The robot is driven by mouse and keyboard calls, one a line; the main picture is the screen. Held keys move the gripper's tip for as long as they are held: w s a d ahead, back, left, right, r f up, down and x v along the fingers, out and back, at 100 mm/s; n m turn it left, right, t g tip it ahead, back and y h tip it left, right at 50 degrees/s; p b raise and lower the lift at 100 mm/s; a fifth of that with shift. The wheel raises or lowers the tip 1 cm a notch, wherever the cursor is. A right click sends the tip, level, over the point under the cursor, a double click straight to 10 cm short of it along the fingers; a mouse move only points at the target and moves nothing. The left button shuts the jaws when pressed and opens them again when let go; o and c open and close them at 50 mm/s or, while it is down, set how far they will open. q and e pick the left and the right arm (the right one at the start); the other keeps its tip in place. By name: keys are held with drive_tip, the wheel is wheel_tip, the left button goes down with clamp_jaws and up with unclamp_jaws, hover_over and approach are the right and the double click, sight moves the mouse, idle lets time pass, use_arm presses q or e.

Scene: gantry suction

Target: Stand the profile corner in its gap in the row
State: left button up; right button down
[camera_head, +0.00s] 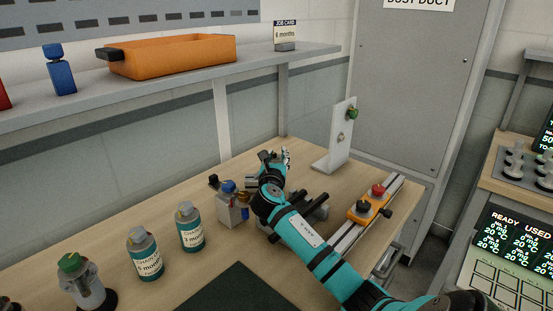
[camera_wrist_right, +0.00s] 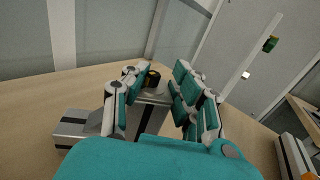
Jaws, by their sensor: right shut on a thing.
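My right gripper (camera_head: 274,160) is low over the far middle of the bench, at the end of the teal arm. In the right wrist view its fingers (camera_wrist_right: 163,100) stand on both sides of a grey metal piece (camera_wrist_right: 152,97) with a dark round top, and are shut on it. This piece may be the profile corner; the fingers hide much of it. Another grey metal block (camera_wrist_right: 75,128) lies to the left of the fingers. In the head view my arm partly covers dark bars (camera_head: 314,208) on the bench. I cannot make out the gap. My left gripper is not in view.
A small silver fixture (camera_head: 231,209) with a blue knob stands left of my gripper. Bottles (camera_head: 190,228) stand nearer left. A white upright plate (camera_head: 340,140) stands behind right. An orange button box (camera_head: 368,208) sits on a rail. A shelf (camera_head: 180,83) overhangs the back left.

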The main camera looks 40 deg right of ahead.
idle(0.4)
drive_tip(key=shift+f, duration=0.55)
drive_tip(key=c, duration=1)
unclamp_jaws()
drive_tip(key=shift+a, duration=0.1)
drive_tip(key=shift+f, duration=0.15)
drive_tip(key=v, duration=0.7)
drive_tip(key=shift+s+a, duration=0.15)
drive_tip(key=shift+a, duration=0.05)
